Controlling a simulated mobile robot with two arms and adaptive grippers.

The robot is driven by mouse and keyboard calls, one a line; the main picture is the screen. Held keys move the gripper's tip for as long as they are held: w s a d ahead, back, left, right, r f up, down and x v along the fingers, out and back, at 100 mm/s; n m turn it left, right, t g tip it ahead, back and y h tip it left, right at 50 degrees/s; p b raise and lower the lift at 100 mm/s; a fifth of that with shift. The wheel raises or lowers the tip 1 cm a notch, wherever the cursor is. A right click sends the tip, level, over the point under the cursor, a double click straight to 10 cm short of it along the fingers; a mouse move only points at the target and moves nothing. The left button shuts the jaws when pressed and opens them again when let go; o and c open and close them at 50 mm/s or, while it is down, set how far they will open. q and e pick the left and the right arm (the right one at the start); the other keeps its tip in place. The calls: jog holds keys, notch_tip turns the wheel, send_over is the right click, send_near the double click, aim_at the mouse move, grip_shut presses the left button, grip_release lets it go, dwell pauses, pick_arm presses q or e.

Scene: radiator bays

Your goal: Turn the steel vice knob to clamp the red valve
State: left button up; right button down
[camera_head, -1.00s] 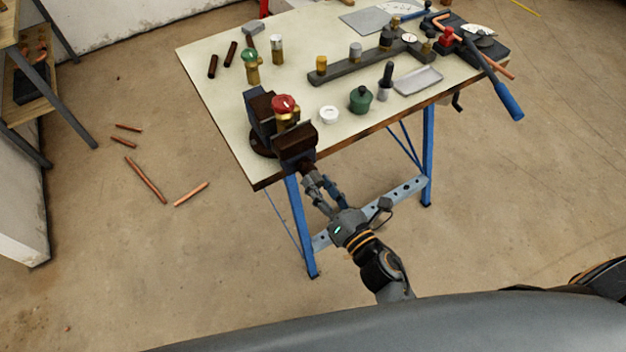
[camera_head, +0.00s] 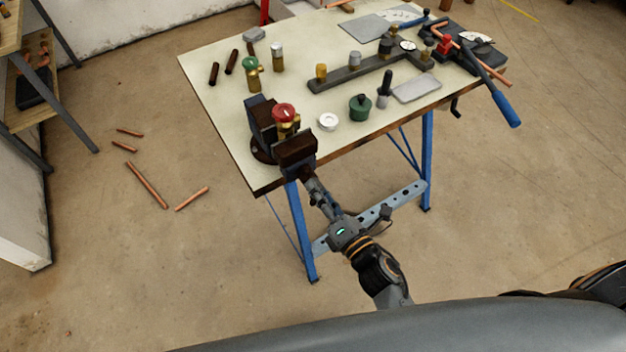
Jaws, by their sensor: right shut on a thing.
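The red valve (camera_head: 284,112), a brass body with a red cap, stands upright between the jaws of the dark vice (camera_head: 296,146) at the table's near left corner. Whether both jaws touch it I cannot tell. My right gripper (camera_head: 313,184) reaches up from below to the front of the vice, under the table edge. It is shut on the steel vice knob, which its fingers and the vice mostly hide. My left gripper is not in view.
The table (camera_head: 215,100) carries a green-capped valve (camera_head: 251,75), a white ring (camera_head: 328,121), a green pot (camera_head: 360,107), a grey tray (camera_head: 416,87) and a blue-handled bender (camera_head: 507,108). Copper pipes (camera_head: 147,184) lie on the floor at left. Blue table legs stand near my right arm.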

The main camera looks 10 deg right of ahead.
jog(key=m+p, duration=0.6)
jog(key=m, duration=2.1)
jog(key=shift+f+p, duration=0.15)
jog(key=shift+p, duration=0.25)
jog(key=c, duration=1.4)
grip_release()
jog(key=shift+o, duration=1)
jog(key=shift+s, duration=0.1)
